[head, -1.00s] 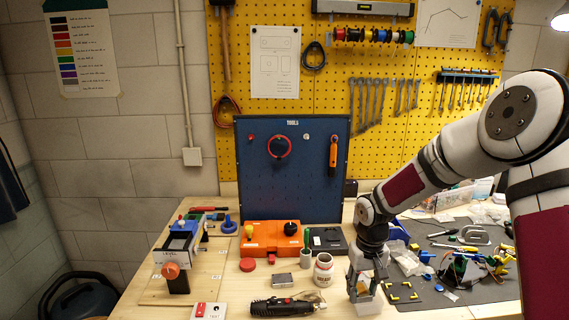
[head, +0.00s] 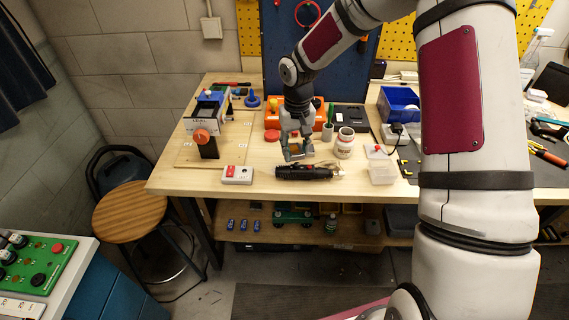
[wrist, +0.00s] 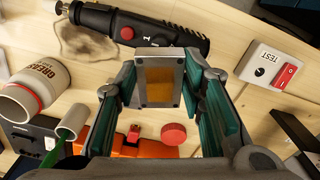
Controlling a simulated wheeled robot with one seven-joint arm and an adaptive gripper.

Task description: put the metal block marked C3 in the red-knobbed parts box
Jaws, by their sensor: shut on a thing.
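My gripper (head: 297,153) points down over the bench's front middle, left of the white jar. In the wrist view, its green-padded fingers (wrist: 160,95) are shut on a metal block (wrist: 178,82) with a grey rim and an amber face. No C3 mark is readable, and I cannot tell whether the block touches the bench. A clear parts box (head: 382,173) stands at the front edge, to the right of my gripper. A pale lid with a red knob (head: 377,151) appears to lie just behind it; the box seems uncovered.
A black rotary tool (head: 303,172) lies just in front of my gripper. The white jar (head: 344,146) stands between my gripper and the clear box. A red disc (head: 272,136) and an orange box (wrist: 135,149) are behind. A red-and-white test switch (head: 237,175) is at left.

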